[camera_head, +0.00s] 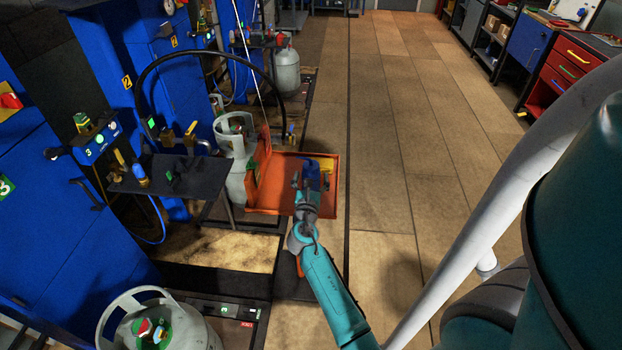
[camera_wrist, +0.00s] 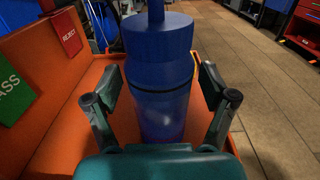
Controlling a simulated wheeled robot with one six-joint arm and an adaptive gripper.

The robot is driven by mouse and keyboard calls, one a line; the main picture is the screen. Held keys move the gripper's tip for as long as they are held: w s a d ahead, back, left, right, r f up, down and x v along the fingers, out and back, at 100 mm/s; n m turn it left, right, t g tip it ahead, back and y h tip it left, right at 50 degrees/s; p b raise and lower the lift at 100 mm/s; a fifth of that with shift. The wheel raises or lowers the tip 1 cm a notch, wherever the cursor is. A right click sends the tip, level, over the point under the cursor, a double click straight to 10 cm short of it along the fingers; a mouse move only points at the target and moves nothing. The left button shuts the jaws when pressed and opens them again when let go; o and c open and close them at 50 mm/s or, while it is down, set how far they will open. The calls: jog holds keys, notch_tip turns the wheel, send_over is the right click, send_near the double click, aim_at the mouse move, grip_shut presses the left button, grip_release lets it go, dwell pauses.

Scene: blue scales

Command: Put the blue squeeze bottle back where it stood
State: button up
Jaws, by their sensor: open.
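The blue squeeze bottle (camera_wrist: 158,62) stands upright in the middle of the wrist view, with its lower part translucent. In the head view the bottle (camera_head: 312,170) is partly hidden by my gripper (camera_head: 306,190). My gripper's fingers (camera_wrist: 160,98) are open, one on each side of the bottle, with gaps visible at both sides. The bottle is over the orange tray (camera_head: 268,200), apparently standing on it. Its base is hidden by the gripper in the wrist view.
Green PASS (camera_wrist: 12,95) and red REJECT (camera_wrist: 68,32) signs are on the tray's raised wall. A yellow item (camera_head: 327,164) is beside the bottle. A dark shelf (camera_head: 165,176) with a small blue object (camera_head: 140,173) is left. Gas cylinders (camera_head: 236,150) stand nearby. The floor (camera_head: 430,150) on the right is clear.

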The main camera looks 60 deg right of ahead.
jog(key=shift+r, duration=0.15)
jog(key=s+a+f+m+t+y, duration=0.2)
jog(key=s+a+f+m+y, duration=0.3)
jog(key=a, duration=0.7)
jog(key=s+a+m+t+y, duration=0.1)
jog(key=s+a+t+y, duration=0.1)
jog(key=s+a, duration=0.65)
jog(key=s+a+f+m+t+y, duration=0.2)
jog(key=s+a+f+m+y, duration=0.15)
jog(key=a, duration=1.15)
jog(key=s+a+r+m+t+y, duration=0.1)
jog(key=s+a+r+m+y, duration=0.5)
jog(key=s+a+r+m, duration=0.3)
jog(key=s+r+m, duration=0.4)
jog(key=shift+s+r+t, duration=0.3)
jog(key=shift+r+t, duration=0.05)
jog(key=shift+t, duration=0.05)
